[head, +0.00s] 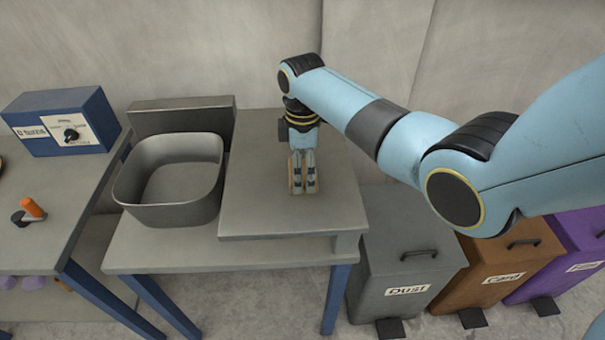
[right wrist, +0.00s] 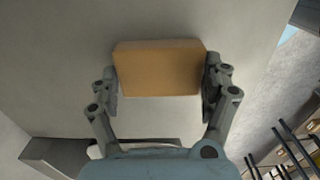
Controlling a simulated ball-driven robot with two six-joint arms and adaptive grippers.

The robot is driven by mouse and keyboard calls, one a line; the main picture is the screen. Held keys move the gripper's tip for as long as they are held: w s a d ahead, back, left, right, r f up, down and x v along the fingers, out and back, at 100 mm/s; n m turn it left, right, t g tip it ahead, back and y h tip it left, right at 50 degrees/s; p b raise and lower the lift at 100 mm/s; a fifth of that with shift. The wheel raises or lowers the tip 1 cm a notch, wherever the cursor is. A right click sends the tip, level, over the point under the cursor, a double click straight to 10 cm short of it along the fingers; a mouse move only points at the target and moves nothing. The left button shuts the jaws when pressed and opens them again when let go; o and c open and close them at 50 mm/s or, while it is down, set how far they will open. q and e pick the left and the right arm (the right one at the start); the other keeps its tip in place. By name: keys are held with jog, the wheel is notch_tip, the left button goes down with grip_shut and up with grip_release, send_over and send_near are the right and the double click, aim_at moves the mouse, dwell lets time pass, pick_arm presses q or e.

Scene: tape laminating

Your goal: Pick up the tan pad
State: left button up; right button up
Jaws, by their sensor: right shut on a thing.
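The tan pad (right wrist: 160,68) is a rectangular block held between the two fingers of my right gripper (right wrist: 161,84) in the right wrist view. A finger pad presses on each of its short ends. In the head view my right gripper (head: 303,190) points down over the raised grey board on the sink table. Only slim tan edges of the pad show around the fingers there, and most of it is hidden. I cannot tell whether the pad touches the board or is just above it. My left gripper is not in view.
A grey basin (head: 170,215) stands left of the raised board (head: 250,220). A blue control box (head: 62,122) and an orange-handled tool (head: 32,208) are on the left table. Dust, card and purple bins (head: 408,262) stand on the floor at right. The board around the gripper is clear.

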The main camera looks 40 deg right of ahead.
jog(key=shift+r, duration=0.6)
notch_tip(320, 180, up, 3)
jog(key=shift+f, duration=0.1)
jog(key=s+d+r, duration=0.7)
jog(key=s+d, duration=0.1)
jog(key=shift+d+p, duration=0.2)
jog(key=shift+p, duration=0.15)
jog(key=o, duration=0.5)
jog(key=c, duration=0.5)
